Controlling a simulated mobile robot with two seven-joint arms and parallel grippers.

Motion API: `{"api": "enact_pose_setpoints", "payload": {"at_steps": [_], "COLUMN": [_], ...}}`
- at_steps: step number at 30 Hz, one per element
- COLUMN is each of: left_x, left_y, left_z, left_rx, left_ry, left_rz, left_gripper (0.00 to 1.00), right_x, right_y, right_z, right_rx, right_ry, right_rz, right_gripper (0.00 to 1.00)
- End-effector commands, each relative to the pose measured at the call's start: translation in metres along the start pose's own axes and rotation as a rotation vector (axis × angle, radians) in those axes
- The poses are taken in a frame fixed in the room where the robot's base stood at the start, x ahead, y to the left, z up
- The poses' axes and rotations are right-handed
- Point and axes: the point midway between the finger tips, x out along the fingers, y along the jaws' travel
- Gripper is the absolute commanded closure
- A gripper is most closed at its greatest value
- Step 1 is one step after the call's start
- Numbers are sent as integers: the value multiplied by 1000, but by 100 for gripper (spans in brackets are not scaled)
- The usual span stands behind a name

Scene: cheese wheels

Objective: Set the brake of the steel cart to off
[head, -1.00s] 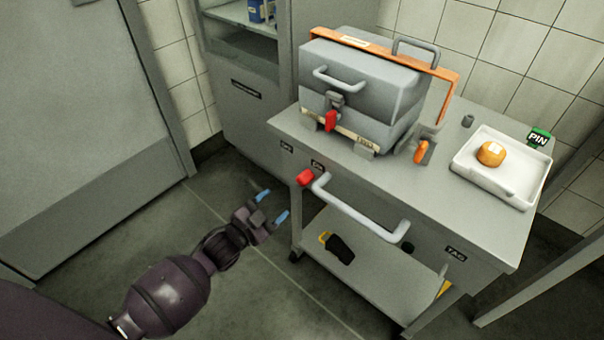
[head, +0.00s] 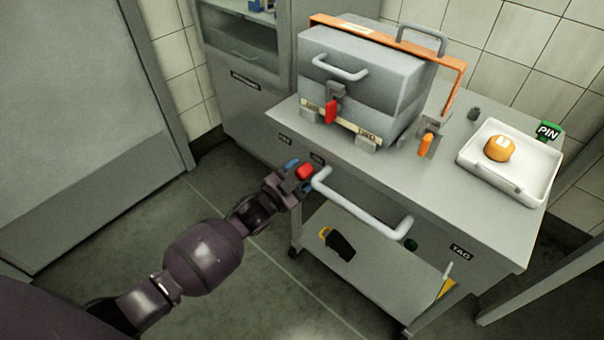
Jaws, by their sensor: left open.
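The steel cart (head: 440,205) stands at the right, with a grey push handle (head: 360,208) on its near side. A red knob (head: 305,171), apparently the brake lever's, sits at the handle's left end below the cart's top edge. Small dark labels are above it, one at its left (head: 284,139), too small to read surely. My left gripper (head: 298,170) is open at the red knob, with its blue fingertips around or beside it. I cannot tell whether they touch it. My right gripper is not in view.
A grey box (head: 365,85) with a red latch (head: 331,111) and an orange bar stands on the cart. A white tray (head: 545,190) with an orange cheese wheel (head: 499,148) is at the right. A dark object (head: 340,243) lies on the lower shelf. Floor at left is clear.

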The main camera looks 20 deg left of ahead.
Motion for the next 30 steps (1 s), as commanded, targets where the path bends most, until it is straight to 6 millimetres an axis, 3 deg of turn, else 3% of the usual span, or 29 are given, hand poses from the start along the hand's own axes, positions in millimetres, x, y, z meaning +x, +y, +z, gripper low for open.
{"api": "enact_pose_setpoints", "payload": {"at_steps": [11,23,30], "left_x": [4,4,4], "left_y": [0,0,-2], "left_z": [0,0,-1], "left_rx": [0,0,-11], "left_ry": [0,0,1], "left_rz": [0,0,-1], "left_gripper": [38,100,100], "right_x": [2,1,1], "right_y": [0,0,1], "right_z": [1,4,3], "right_rx": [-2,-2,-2], "right_ry": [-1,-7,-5], "right_rz": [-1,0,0], "right_gripper": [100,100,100]}}
